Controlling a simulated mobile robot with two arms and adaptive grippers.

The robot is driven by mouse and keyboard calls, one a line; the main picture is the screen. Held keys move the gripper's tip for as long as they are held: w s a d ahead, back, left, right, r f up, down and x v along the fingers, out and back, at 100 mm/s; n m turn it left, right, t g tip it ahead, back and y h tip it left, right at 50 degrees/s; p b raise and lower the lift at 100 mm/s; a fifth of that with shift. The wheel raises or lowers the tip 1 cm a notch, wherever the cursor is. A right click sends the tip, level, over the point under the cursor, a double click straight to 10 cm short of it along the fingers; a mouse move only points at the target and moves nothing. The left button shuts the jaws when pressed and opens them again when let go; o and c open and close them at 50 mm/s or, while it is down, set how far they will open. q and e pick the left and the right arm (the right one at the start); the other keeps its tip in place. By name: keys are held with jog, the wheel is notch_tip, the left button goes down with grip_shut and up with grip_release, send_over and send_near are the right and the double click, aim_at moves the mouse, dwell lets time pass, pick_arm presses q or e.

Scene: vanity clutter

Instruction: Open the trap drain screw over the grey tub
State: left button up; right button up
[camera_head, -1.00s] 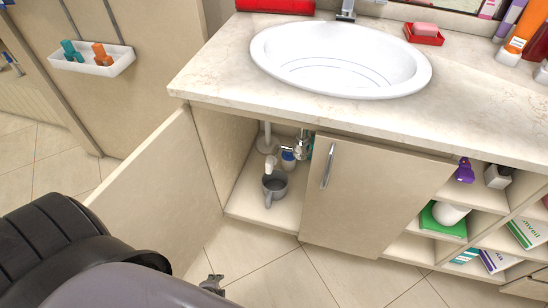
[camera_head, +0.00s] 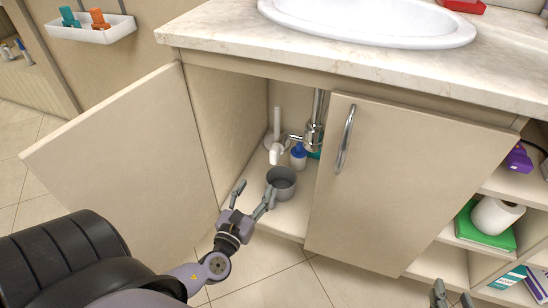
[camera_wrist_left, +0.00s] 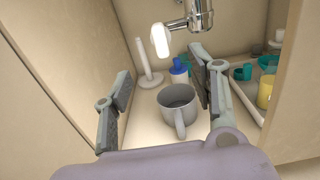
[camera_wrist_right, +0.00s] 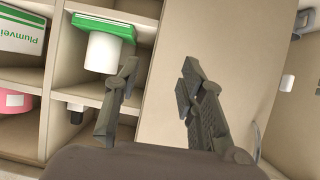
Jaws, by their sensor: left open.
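The grey tub (camera_head: 284,186), round with a handle, stands on the cabinet floor under the sink. It also shows in the left wrist view (camera_wrist_left: 178,96). The chrome trap (camera_head: 313,137) hangs above and behind it, and shows at the top of the left wrist view (camera_wrist_left: 198,16). A white piece (camera_wrist_left: 160,40) hangs beside the trap. I cannot make out the drain screw clearly. My left gripper (camera_head: 256,190) is open and empty at the cabinet opening, in front of the tub. My right gripper (camera_head: 453,294) is open and empty before the right-hand shelves.
A blue-capped bottle (camera_wrist_left: 179,70) stands behind the tub. A tray (camera_wrist_left: 247,98) with cups is at the right inside. A white upright holder (camera_wrist_left: 147,60) stands at the left.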

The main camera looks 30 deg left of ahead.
pick_arm(q)
send_near(272, 158)
jog(key=d+x, duration=0.1)
jog(key=x, duration=0.7)
jog(key=a+b+x, duration=0.1)
jog(key=x, duration=0.2)
jog(key=shift+s, duration=0.1)
jog(key=shift+w, duration=0.4)
pick_arm(e)
jog(key=r+t, duration=0.1)
jog(key=w+a+r+t, duration=0.1)
jog(key=r, duration=0.1)
jog(key=w+r+t+y, duration=0.1)
jog(key=shift+w+a+r, duration=0.15)
jog(key=shift+w+r, duration=0.1)
jog(key=shift+r, duration=0.15)
pick_arm(q)
jog(key=c, duration=1.1)
